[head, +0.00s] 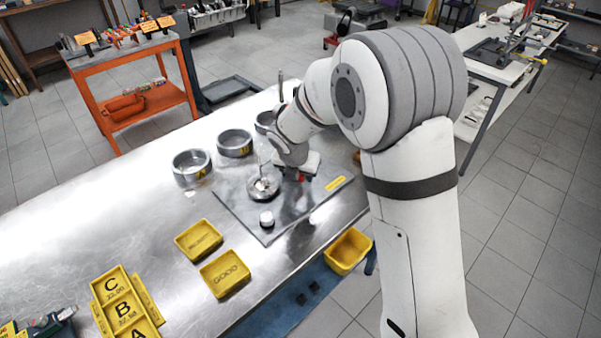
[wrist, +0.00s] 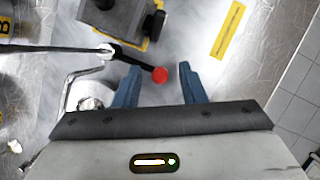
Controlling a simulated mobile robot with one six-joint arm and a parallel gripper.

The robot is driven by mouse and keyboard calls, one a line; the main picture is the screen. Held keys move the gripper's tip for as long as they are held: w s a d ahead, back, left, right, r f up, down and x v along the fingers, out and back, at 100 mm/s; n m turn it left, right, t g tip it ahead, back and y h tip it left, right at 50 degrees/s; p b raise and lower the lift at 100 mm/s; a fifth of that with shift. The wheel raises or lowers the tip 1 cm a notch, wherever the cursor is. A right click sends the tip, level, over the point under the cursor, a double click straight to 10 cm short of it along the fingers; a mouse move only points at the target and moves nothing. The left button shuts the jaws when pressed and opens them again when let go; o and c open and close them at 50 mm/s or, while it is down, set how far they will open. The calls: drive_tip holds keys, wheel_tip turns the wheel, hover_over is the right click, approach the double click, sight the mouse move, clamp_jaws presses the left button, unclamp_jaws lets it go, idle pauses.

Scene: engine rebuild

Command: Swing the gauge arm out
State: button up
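The gauge arm appears in the wrist view as a dark lever (wrist: 132,61) with a red ball (wrist: 160,74) at its end. It runs from a pale pivot (wrist: 106,50), with a long thin rod (wrist: 50,48) going off to the left. My gripper (wrist: 159,67) is open, its two blue fingers on either side of the red ball, with visible gaps to both. Whether the fingers are level with the ball in height I cannot tell. In the head view my wrist hides most of the gauge; a bit of red (head: 300,178) shows below it.
A grey block with a black knob (wrist: 155,24) stands just beyond the fingers. A bent silver rod (wrist: 72,82) is close on the left. Metal rings (head: 192,167) and yellow trays (head: 225,273) lie on the steel table (head: 100,222). A yellow bin (head: 347,252) is at the near edge.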

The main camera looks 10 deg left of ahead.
drive_tip(key=shift+c, duration=0.6)
clamp_jaws()
drive_tip(key=shift+d, duration=0.1)
